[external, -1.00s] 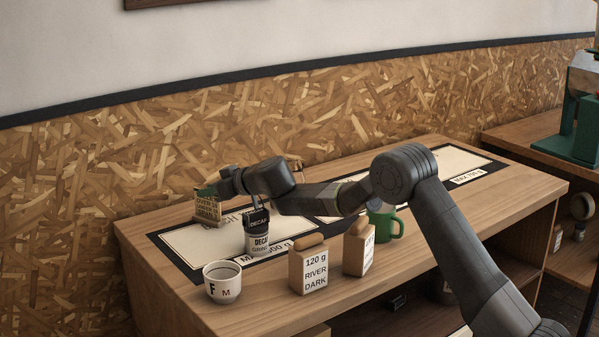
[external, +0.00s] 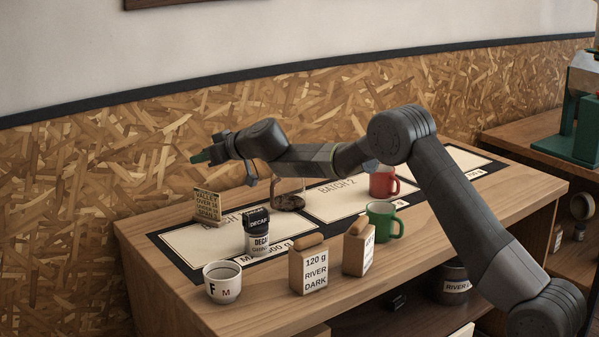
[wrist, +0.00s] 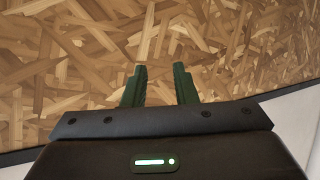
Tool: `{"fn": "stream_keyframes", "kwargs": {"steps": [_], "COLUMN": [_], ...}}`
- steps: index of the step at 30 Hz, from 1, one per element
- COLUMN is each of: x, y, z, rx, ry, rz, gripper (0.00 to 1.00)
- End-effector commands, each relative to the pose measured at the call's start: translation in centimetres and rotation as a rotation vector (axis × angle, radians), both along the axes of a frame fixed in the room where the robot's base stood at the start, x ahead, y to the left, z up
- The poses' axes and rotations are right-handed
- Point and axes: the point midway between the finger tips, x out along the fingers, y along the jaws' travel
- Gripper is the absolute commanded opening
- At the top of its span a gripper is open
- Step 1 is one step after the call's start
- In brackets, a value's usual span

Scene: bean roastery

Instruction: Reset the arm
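My gripper (external: 200,158) is raised above the left end of the wooden table, clear of everything on it.
Below stand a small wooden sign (external: 208,207), a DECAF container (external: 258,240), a white cup (external: 222,284), two labelled blocks (external: 309,272) (external: 357,250), a green mug (external: 379,222), a red mug (external: 380,184) and a glass jar (external: 288,195). The chipboard wall (external: 90,180) rises behind.

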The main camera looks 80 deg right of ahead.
Motion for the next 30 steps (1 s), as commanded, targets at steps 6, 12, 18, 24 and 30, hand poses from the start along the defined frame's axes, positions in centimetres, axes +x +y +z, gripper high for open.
{"fn": "stream_keyframes", "kwargs": {"steps": [6, 12, 18, 24, 30], "x": [0.0, 0.0, 0.0, -0.6, -2.1], "y": [-0.1, -0.1, 0.0, -0.6, -1.7], "z": [2.7, 5.5, 9.0, 11.3, 10.7], "rx": [-0.003, -0.003, -0.003, 0.004, 0.003], "ry": [-0.003, -0.003, -0.004, 0.003, 0.001], "rz": [0.002, 0.001, 0.002, 0.003, 0.025], "gripper": [0.26, 0.26, 0.26, 0.26, 0.26]}}
